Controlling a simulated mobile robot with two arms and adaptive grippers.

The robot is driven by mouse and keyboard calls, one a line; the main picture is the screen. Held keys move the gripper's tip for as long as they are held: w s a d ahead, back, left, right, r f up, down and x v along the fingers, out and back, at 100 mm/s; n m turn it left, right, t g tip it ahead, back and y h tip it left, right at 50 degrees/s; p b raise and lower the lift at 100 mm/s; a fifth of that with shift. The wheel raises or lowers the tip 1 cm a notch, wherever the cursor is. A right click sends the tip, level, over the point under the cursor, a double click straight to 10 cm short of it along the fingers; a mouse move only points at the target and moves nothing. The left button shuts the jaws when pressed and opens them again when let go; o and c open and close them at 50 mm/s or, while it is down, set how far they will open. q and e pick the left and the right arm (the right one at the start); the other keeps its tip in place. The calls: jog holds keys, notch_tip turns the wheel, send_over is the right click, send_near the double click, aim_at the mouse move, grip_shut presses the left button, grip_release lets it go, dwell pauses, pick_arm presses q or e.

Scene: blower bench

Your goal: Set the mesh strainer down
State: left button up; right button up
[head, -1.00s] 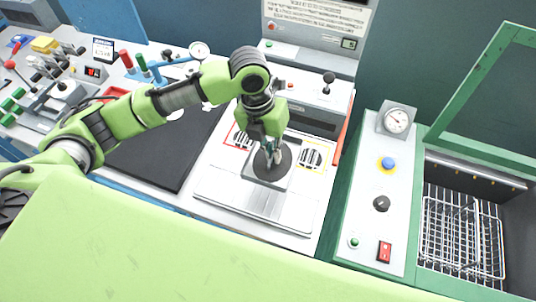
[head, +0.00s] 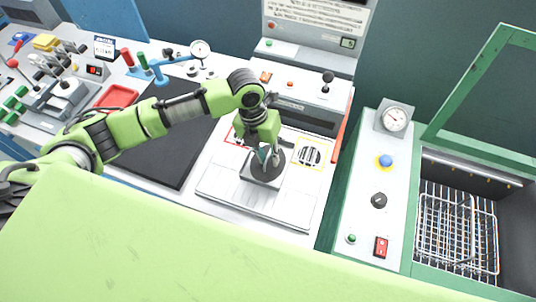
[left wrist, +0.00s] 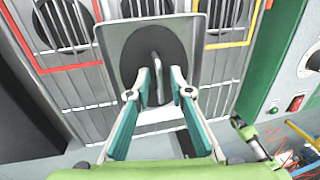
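The mesh strainer shows as a square grey plate with a dark round middle and an upright handle (head: 261,176). It appears to lie on the pale slotted panel (head: 222,183), between the red and yellow frames and nearer the front. In the left wrist view the strainer's plate (left wrist: 196,75) faces me. My left gripper (head: 266,158) is at the handle. Its fingertips (left wrist: 160,88) stand apart on either side of the handle, with a visible gap on the right; the gripper looks open. My right gripper is not in view.
The red frame (left wrist: 68,68) and yellow frame (head: 325,153) each hold a dark round grille. A black mat (head: 160,150) lies to the left. A green-edged console with a gauge (head: 395,119) and a wire basket (head: 458,235) stand to the right.

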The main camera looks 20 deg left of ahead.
pick_arm(q)
jog(key=shift+r, duration=0.15)
jog(key=shift+r, duration=0.25)
notch_tip(320, 180, up, 11)
jog(key=a+b, duration=0.2)
jog(key=shift+a, duration=0.15)
jog(key=shift+r, duration=0.1)
